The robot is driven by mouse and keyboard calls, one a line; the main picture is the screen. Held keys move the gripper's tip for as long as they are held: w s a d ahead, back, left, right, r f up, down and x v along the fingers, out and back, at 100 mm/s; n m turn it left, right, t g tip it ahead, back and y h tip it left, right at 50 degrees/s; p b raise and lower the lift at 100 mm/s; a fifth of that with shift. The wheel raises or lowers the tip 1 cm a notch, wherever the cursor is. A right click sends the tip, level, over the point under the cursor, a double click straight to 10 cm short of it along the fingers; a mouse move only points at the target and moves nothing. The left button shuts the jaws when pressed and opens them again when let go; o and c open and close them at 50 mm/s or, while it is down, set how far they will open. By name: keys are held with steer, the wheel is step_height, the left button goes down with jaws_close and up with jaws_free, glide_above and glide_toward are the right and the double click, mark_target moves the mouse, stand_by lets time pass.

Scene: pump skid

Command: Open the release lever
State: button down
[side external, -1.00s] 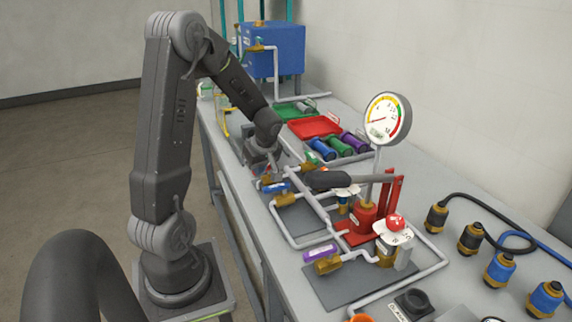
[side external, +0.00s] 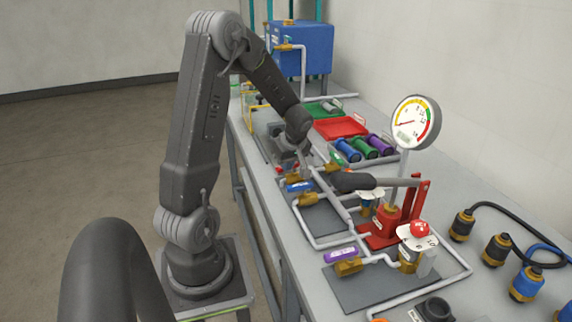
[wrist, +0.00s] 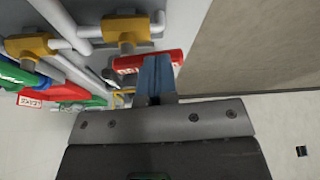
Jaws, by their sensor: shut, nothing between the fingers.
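My gripper (wrist: 155,80) is shut and empty in the wrist view. Its fingertips overlap a red handle (wrist: 130,63) with a white label; I cannot tell whether they touch. In the side view my gripper (side external: 302,166) is low over the bench among the pipes and valves, beside a small red handle. No part is clearly marked as the release lever. A blue labelled handle (side external: 300,186) and a purple one (side external: 341,254) sit on brass valves nearer the camera. A red pump (side external: 388,222) with a long dark-gripped lever (side external: 370,182) stands to the right.
A round gauge (side external: 408,118) stands tall above the pump. Behind are a red tray (side external: 342,128), coloured cylinders (side external: 365,148) and a blue tank (side external: 303,45). Grey pipes cross the bench around my gripper. Cabled connectors (side external: 495,250) line the right.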

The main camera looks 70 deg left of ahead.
steer(key=w+d+r, duration=0.1)
steer(key=d+r, duration=0.6)
steer(key=r, duration=0.2)
steer(key=shift+w+d+r, duration=0.2)
steer(key=shift+w+d, duration=0.1)
steer(key=shift+d, duration=0.1)
stand_by(0.4)
